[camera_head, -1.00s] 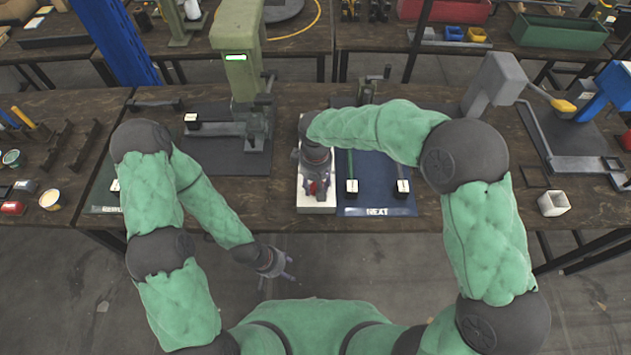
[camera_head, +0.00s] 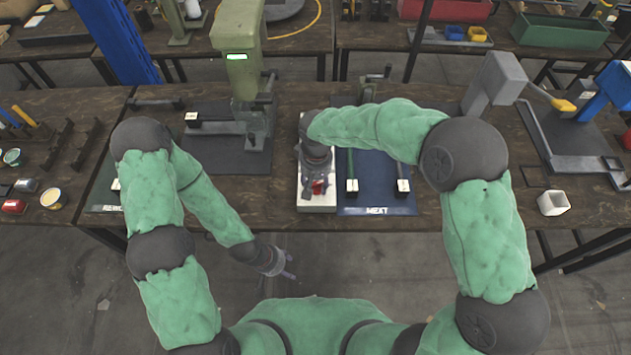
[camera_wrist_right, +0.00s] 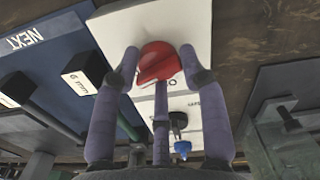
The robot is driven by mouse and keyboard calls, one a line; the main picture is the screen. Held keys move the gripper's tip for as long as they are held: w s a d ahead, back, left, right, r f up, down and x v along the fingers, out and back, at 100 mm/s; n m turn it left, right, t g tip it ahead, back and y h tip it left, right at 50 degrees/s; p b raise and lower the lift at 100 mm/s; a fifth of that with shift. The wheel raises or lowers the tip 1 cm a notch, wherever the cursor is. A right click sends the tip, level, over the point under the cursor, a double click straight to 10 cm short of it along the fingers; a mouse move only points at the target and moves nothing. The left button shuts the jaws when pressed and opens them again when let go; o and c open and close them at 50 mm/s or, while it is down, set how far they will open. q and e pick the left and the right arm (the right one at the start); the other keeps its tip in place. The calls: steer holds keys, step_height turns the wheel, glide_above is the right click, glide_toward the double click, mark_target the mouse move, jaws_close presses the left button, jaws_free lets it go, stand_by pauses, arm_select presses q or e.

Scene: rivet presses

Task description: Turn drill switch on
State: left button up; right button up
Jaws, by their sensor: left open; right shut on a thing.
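A red knob (camera_wrist_right: 156,64) sits on a white switch panel (camera_wrist_right: 158,22), which also shows as a white box (camera_head: 318,206) on the workbench in the head view. My right gripper (camera_wrist_right: 160,72) reaches down from above and is shut on the red knob, with its fingers around it. In the head view my right gripper (camera_head: 315,188) mostly covers the box. The knob's pointer and most of the panel's markings are hidden or unclear. My left gripper (camera_head: 279,262) is open and empty, low in front of the bench edge.
A green press (camera_head: 240,70) with a lit green display stands left of the box. A grey press (camera_head: 492,85) and a white cup (camera_head: 553,203) stand farther right.

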mark_target(317, 183)
steer(key=shift+w+d+r, duration=0.15)
steer(key=shift+w, duration=0.05)
steer(key=o, duration=1.2)
steer(key=shift+d, duration=0.1)
steer(key=shift+o, duration=0.2)
steer(key=shift+s, duration=0.1)
step_height(317, 183, up, 12)
